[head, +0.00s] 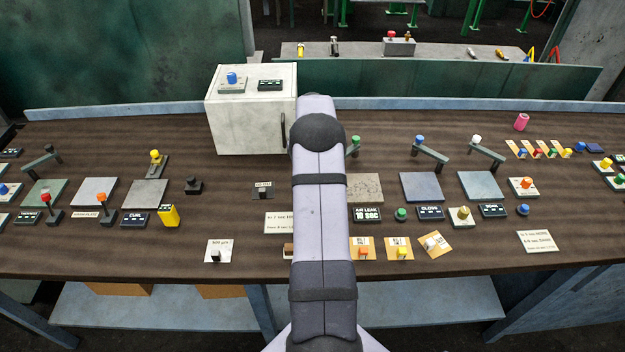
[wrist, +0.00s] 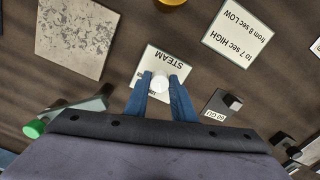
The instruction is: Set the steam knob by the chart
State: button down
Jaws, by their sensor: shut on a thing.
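In the wrist view the white round steam knob (wrist: 160,83) sits on a pale plate (wrist: 150,63) lettered STEAM, which reads upside down there. My gripper (wrist: 160,89) has its two blue fingers on either side of the knob and is shut on it. The knob's pointer, if any, is hidden. A chart card (wrist: 240,38) reading "to 7 sec HIGH, from 8 sec LOW" lies beside the plate. In the head view part of a similar card (head: 279,223) shows left of my arm, which hides my gripper and the steam knob.
A display (head: 367,214) reads AIR LEAK 10 SEC. A white cabinet (head: 250,125) stands behind. Several other knobs, levers and cards crowd the brown bench (head: 120,250).

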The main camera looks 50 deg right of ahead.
jog(key=m, duration=0.6)
jog(key=shift+w+b, duration=0.1)
jog(key=shift+b, duration=0.2)
jog(key=shift+r, duration=0.1)
jog(key=c, duration=1.5)
grip_release()
jog(key=shift+r+b, duration=1.15)
jog(key=shift+r, duration=2.5)
